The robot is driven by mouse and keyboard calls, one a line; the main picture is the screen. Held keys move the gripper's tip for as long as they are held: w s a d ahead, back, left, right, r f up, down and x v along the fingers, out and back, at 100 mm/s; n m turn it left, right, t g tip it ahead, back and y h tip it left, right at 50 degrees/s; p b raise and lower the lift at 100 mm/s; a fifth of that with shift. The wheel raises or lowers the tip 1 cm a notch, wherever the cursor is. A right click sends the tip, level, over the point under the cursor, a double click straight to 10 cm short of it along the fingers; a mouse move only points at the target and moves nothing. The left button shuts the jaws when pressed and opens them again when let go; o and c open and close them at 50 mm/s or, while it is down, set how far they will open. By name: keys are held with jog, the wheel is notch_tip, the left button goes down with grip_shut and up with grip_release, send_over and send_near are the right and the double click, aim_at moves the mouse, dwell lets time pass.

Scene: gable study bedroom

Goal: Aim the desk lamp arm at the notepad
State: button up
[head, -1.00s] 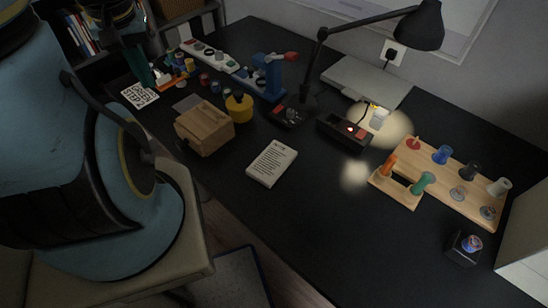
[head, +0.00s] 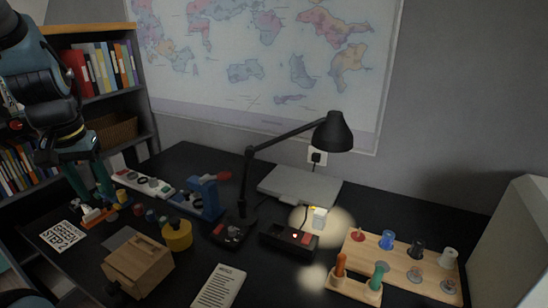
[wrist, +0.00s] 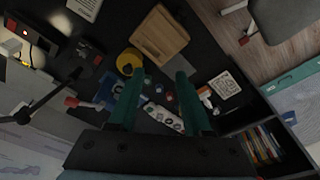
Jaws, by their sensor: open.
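The black desk lamp (head: 333,133) stands on the black desk, its jointed arm (head: 285,137) reaching to the right from an upright post. Its shade points down and casts a light patch near the small box with a red light (head: 290,238). The white notepad (head: 219,288), with printed lines, lies flat at the front of the desk, left of and nearer than the light patch. My gripper (head: 92,182) is at the left, above the desk's left end. In the wrist view my gripper (wrist: 160,95) has its two green fingers apart with nothing held between them. The lamp's arm (wrist: 40,105) shows at the left there.
A wooden box (head: 140,265), a yellow cylinder (head: 177,235) and a blue clamp-like device (head: 206,195) stand between my gripper and the lamp. A peg board (head: 405,265) is at the right. A closed grey laptop (head: 300,187) lies behind. A bookshelf (head: 95,75) stands behind my arm.

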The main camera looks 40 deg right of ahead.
jog(key=w+d+m+h+b, duration=0.1)
jog(key=w+d+m+b, duration=0.3)
jog(key=d, duration=0.6)
jog(key=m+g+h+b, duration=0.25)
jog(key=m+b, duration=0.45)
jog(key=m, duration=0.9)
send_near(281, 138)
jog(key=shift+h, duration=0.35)
jog(key=x, duration=0.3)
jog(key=p+x, duration=0.1)
jog(key=x, duration=0.3)
jog(key=p+x, duration=0.1)
jog(key=x, duration=0.2)
jog(key=shift+w+a+f, duration=0.1)
jog(key=shift+w+f, duration=0.15)
jog(key=shift+f, duration=0.05)
grip_shut()
